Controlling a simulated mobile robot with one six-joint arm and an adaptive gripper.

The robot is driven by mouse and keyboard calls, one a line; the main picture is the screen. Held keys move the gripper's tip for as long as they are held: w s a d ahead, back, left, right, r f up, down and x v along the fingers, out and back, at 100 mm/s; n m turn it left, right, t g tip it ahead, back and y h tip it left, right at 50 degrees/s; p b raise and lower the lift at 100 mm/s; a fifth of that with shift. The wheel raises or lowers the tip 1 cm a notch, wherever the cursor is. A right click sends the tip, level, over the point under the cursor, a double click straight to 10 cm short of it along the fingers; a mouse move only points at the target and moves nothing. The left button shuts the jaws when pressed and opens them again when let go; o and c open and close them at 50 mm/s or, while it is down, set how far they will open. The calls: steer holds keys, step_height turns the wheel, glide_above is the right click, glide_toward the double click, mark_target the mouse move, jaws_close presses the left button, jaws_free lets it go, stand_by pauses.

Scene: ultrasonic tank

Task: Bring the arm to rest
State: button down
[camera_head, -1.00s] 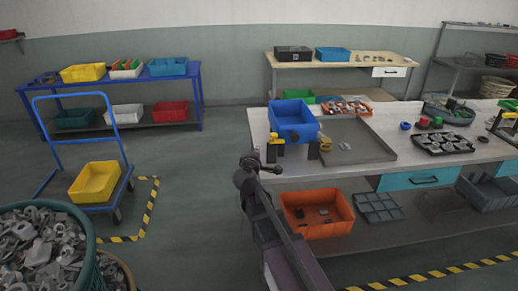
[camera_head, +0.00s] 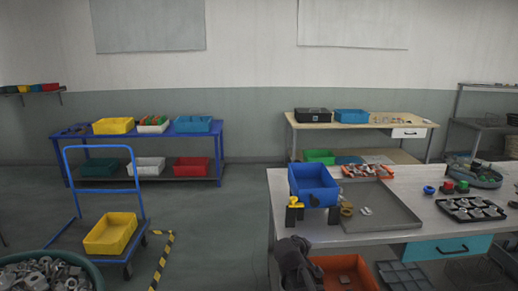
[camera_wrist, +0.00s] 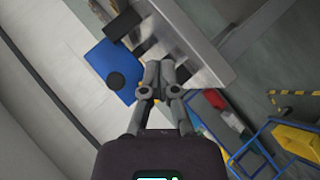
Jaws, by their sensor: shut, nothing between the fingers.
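In the wrist view my gripper (camera_wrist: 157,72) points away from the camera, its two grey fingers together and nothing between them. In the head view, a dark part of my arm (camera_head: 290,258) shows at the bottom middle, in front of the near edge of the workbench (camera_head: 400,236). My fingers cannot be made out there. A blue bin (camera_head: 313,182) stands on the left end of the bench, beyond the arm. A large blue surface (camera_wrist: 105,62) lies beyond the fingers in the wrist view.
The bench also bears a grey tray (camera_head: 380,212) and a dark parts tray (camera_head: 468,209). An orange bin (camera_head: 345,270) sits below. A blue trolley (camera_head: 69,190) with a yellow bin (camera_head: 110,234) stands left. Open floor (camera_head: 215,235) lies between trolley and bench.

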steer(key=s+f+m+g+y, duration=0.3)
steer(key=s+f+g, duration=0.1)
steer(key=s, duration=0.5)
steer(key=s+f+m+g+y, duration=0.2)
steer(key=s+g, duration=0.3)
steer(key=s, duration=0.5)
steer(key=shift+f+m+y+p, duration=0.4)
steer(key=shift+f+y+p, duration=0.05)
steer(key=shift+f+y, duration=0.45)
